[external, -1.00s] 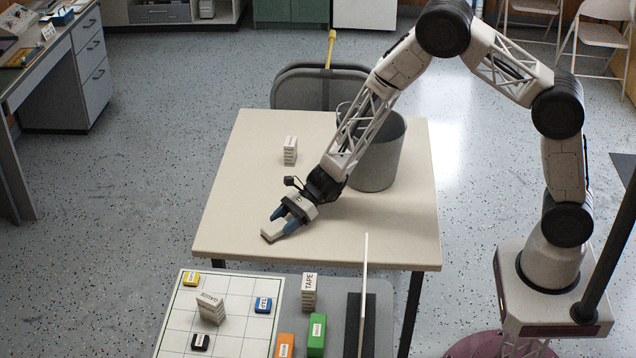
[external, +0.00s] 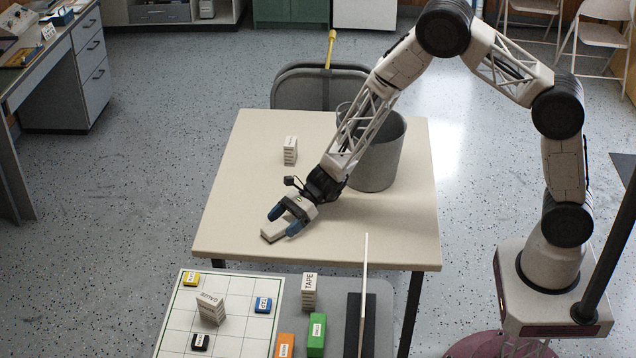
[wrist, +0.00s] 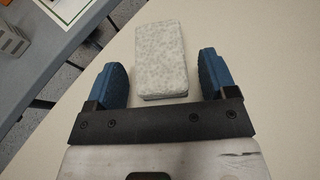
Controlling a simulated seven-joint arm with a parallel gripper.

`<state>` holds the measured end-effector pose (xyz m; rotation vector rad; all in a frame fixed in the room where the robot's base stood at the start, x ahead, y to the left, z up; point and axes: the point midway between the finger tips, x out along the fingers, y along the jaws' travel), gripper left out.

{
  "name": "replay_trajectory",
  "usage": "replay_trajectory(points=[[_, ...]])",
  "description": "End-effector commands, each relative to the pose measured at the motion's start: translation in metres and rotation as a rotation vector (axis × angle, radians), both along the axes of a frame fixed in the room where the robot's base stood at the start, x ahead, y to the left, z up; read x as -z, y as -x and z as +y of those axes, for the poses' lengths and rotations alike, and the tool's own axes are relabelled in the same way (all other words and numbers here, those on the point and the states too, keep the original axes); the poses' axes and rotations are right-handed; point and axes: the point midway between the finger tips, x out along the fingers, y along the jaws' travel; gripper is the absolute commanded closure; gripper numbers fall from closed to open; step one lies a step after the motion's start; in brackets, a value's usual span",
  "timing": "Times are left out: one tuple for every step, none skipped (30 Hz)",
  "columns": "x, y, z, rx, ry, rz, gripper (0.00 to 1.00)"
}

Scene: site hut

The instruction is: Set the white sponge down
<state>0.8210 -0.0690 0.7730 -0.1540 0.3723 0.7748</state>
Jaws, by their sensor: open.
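The white sponge (external: 273,233) lies flat on the cream table (external: 228,205) near its front edge. In the wrist view the sponge (wrist: 162,60) is a speckled pale block with a darker underside, lying between and just ahead of my fingers. My gripper (external: 284,221) is open, with its blue fingertips spread to either side of the sponge. In the wrist view there is a clear gap between each finger of my gripper (wrist: 162,77) and the sponge.
A grey bucket (external: 377,160) stands on the table behind my forearm. A small white labelled block (external: 290,151) stands at the back left. In front, a lower grey surface holds a gridded board (external: 234,325), a TAPE block (external: 309,292), and green and orange blocks. The table's left side is clear.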

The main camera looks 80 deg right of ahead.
Motion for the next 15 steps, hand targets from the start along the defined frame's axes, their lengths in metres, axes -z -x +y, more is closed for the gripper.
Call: replay_trajectory(points=[[-0.001,0.002,-0.002,0.001,0.0,0.0,0.22],[-0.002,0.003,-0.003,0.001,0.0,0.0,0.22],[-0.003,0.005,-0.005,0.001,0.0,0.0,0.22],[-0.004,0.006,-0.007,0.001,0.0,0.0,0.22],[-0.006,0.008,-0.009,0.001,0.0,-0.001,0.22],[-0.008,0.011,-0.012,0.002,0.0,-0.001,0.22],[-0.009,0.013,-0.015,0.003,-0.001,-0.002,0.22],[-0.011,0.016,-0.018,0.003,-0.001,-0.002,0.22],[-0.012,0.02,-0.021,0.002,0.0,-0.001,0.22],[-0.016,0.02,-0.021,0.001,0.0,-0.002,0.22],[-0.02,0.019,-0.02,-0.001,0.001,-0.002,0.22],[-0.026,0.019,-0.02,-0.001,0.001,-0.002,0.22],[-0.03,0.019,-0.02,0.0,0.001,-0.002,0.22],[-0.034,0.019,-0.02,0.0,0.001,-0.002,0.22],[-0.039,0.019,-0.02,0.0,0.001,-0.002,0.22]])
